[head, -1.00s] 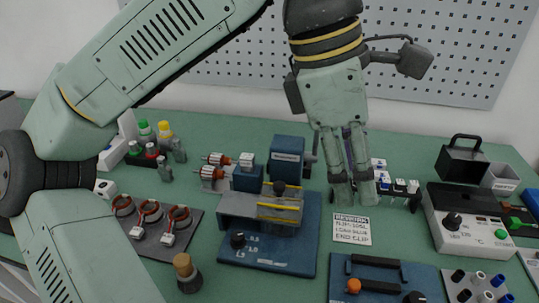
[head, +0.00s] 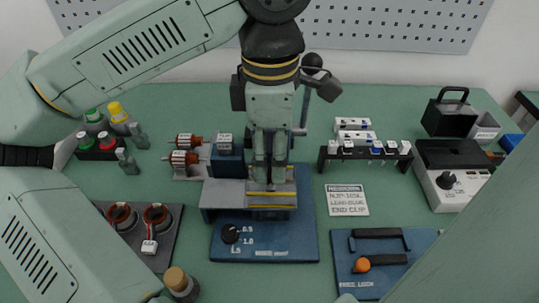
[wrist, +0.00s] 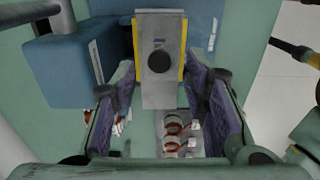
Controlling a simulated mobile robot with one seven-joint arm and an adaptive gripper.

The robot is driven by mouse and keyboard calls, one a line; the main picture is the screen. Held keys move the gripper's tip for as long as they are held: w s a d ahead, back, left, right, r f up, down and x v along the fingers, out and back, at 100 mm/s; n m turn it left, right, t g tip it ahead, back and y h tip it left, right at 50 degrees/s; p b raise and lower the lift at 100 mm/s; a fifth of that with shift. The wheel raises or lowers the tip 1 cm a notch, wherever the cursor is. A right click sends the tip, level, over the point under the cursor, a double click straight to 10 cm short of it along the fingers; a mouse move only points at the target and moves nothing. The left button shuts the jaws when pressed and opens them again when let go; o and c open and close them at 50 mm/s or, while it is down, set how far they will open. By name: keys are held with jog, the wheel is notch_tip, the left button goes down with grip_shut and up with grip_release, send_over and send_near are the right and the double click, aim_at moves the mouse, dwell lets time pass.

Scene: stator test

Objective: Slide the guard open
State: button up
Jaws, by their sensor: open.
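The guard (head: 271,207) is a grey plate with yellow edge strips, on the blue fixture (head: 263,244) at the middle of the table. The wrist view shows the guard from above (wrist: 159,20), with its round dark knob (wrist: 159,62). My gripper (head: 268,178) points down over the guard and hides the knob in the head view. In the wrist view my gripper (wrist: 160,85) is open, its purple-padded fingers apart on either side of the guard and knob. Whether either finger touches the guard, I cannot tell.
A blue block with a lever (head: 305,95) stands close behind my gripper. Red-and-silver rotors (head: 184,150) lie to the left, and a plate with coils (head: 140,225) is nearer. A label card (head: 347,200) and a second blue fixture (head: 385,248) are on the right.

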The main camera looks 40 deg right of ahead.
jog(key=shift+f, duration=1)
grip_shut()
